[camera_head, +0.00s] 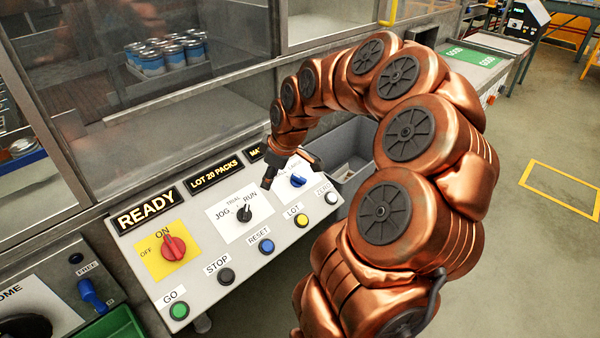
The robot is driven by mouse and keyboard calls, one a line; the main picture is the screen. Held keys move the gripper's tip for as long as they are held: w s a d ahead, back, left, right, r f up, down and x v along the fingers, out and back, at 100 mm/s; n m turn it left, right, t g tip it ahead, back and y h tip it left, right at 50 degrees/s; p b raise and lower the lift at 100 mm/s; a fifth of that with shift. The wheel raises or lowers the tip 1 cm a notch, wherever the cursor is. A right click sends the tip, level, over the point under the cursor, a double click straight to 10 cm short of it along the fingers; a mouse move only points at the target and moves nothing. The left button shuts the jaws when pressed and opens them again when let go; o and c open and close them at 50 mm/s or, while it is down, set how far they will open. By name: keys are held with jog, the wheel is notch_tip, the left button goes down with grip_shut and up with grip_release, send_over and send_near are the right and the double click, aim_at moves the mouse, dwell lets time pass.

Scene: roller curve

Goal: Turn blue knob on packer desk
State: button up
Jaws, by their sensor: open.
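The packer desk (190,285) is a sloped light-grey panel. Its blue knob (298,181) sits on a white plate at the upper right of the panel; part of the plate's lettering is hidden by my gripper. My gripper (290,173) hangs from the copper arm just above and behind the blue knob, with its dark fingers spread apart, one to the left and one to the right. I cannot tell whether a finger touches the knob; nothing shows held.
A black knob (244,212) and a red knob (174,246) stand left of the blue one. Several push buttons, one a blue RESET button (266,246), line the front. A blue handle (92,295) marked FREE is far left. A grey bin (350,150) stands behind.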

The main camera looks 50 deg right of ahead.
jog(key=t+h, duration=0.1)
send_near(299, 176)
jog(key=f, duration=0.1)
jog(key=shift+p+x, duration=1.7)
jog(key=shift+x, duration=2.4)
jog(key=shift+w+a+r, duration=0.1)
jog(key=shift+w, duration=0.05)
jog(key=shift+c, duration=0.4)
grip_shut()
